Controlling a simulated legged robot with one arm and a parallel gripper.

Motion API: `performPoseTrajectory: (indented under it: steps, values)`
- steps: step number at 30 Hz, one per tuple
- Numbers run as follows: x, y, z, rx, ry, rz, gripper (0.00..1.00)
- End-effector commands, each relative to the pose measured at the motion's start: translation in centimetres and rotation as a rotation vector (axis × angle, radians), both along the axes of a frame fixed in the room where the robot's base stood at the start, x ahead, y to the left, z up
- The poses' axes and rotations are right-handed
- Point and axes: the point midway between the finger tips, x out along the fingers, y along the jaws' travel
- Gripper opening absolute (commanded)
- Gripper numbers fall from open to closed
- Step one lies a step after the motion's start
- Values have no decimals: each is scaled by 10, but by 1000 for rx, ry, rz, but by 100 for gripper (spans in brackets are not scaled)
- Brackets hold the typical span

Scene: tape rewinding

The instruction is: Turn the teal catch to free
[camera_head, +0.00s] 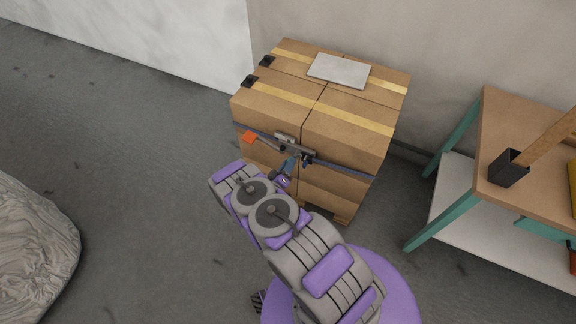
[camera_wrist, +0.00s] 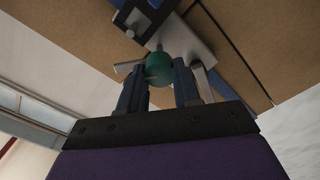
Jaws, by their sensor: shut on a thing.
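The teal catch (camera_wrist: 159,68) shows in the wrist view as a round teal knob on a grey metal ratchet (camera_wrist: 186,42). My gripper (camera_wrist: 163,82) has its two dark fingers on either side of the knob and is shut on it. In the head view the ratchet (camera_head: 294,145) sits on the front face of a stack of cardboard boxes (camera_head: 345,150), on a dark blue strap (camera_head: 345,170). My gripper (camera_head: 290,168) reaches it from below there. The catch itself is too small and covered to make out in the head view.
An orange tag (camera_head: 249,137) is on the strap at the left. A pale sheet (camera_head: 339,71) lies on top of the boxes. A wooden table with teal legs (camera_head: 445,225) stands at the right. A crumpled grey cover (camera_head: 35,240) lies at the left. The floor between is clear.

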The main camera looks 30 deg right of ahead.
Motion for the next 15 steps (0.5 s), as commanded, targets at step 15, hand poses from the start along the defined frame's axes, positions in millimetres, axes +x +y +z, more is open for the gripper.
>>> performPoseTrajectory:
  steps: [15]
  values:
    - [4,4,-3,-276,356,10,2]
